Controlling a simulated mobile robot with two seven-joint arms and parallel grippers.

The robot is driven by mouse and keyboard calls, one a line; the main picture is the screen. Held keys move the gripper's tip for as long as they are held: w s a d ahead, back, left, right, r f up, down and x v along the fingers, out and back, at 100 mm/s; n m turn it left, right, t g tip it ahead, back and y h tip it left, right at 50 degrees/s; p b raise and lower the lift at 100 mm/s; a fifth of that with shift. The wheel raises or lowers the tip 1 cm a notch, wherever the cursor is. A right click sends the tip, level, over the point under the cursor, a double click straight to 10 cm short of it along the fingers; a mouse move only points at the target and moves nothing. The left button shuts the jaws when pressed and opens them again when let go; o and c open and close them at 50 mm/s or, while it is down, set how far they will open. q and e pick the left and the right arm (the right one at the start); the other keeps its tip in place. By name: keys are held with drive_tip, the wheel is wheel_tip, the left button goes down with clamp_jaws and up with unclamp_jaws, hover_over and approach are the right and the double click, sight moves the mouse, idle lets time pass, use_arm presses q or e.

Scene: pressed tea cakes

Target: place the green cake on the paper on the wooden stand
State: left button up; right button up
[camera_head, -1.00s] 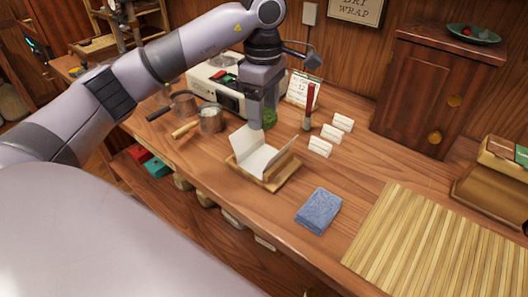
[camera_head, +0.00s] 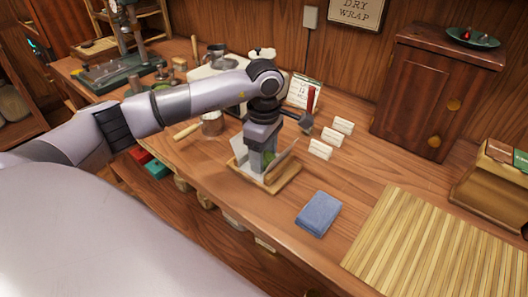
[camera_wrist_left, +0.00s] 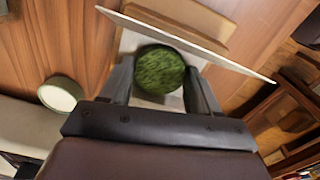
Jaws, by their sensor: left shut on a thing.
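My left gripper (camera_head: 262,168) is over the wooden stand (camera_head: 284,183), its fingers between the raised flaps of the white paper (camera_head: 285,153). It is shut on the green cake (camera_head: 269,158), a round, rough-textured disc. In the left wrist view the cake (camera_wrist_left: 160,70) sits between the two fingers, with the pale paper (camera_wrist_left: 200,44) behind and around it. Whether the cake touches the paper cannot be told, as the gripper hides its underside. My right gripper is not in view.
A folded blue cloth (camera_head: 318,213) lies right of the stand, and a slatted bamboo mat (camera_head: 425,245) lies beyond it. Small white cards (camera_head: 331,134) stand behind the stand. Bare table lies between stand and cloth.

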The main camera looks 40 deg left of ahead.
use_arm(q)
drive_tip(key=shift+f, duration=0.1)
drive_tip(key=o, duration=1)
drive_tip(key=shift+r, duration=0.2)
wheel_tip(320, 180, up, 12)
drive_tip(key=shift+f+b, duration=0.1)
drive_tip(key=shift+b, duration=0.45)
